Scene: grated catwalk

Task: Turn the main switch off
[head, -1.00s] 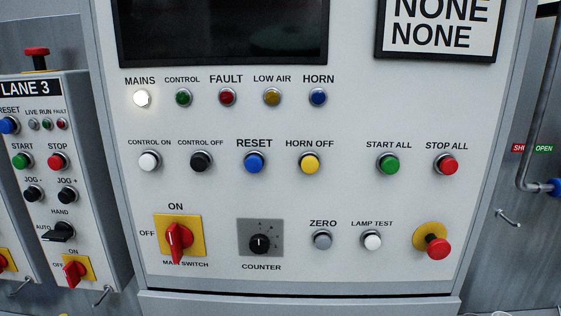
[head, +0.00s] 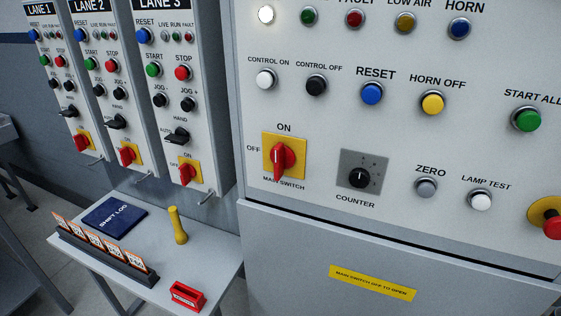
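The main switch (head: 284,157) is a red rotary handle on a yellow square plate, low on the left of the large grey panel. "ON" is printed above the plate, "OFF" to its left and "MAIN SWITCH" below. The red handle stands close to upright, in line with "ON". The white lamp in the mains place (head: 266,15) at the top of the panel is lit. Neither of my grippers shows in the head view.
The counter dial (head: 359,177) sits right of the switch. Lane boxes with similar red handles (head: 187,174) hang at left. Below them a small table (head: 207,246) carries a blue shift log (head: 115,216), a yellow cylinder (head: 178,226), a card rack and a red block (head: 187,296).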

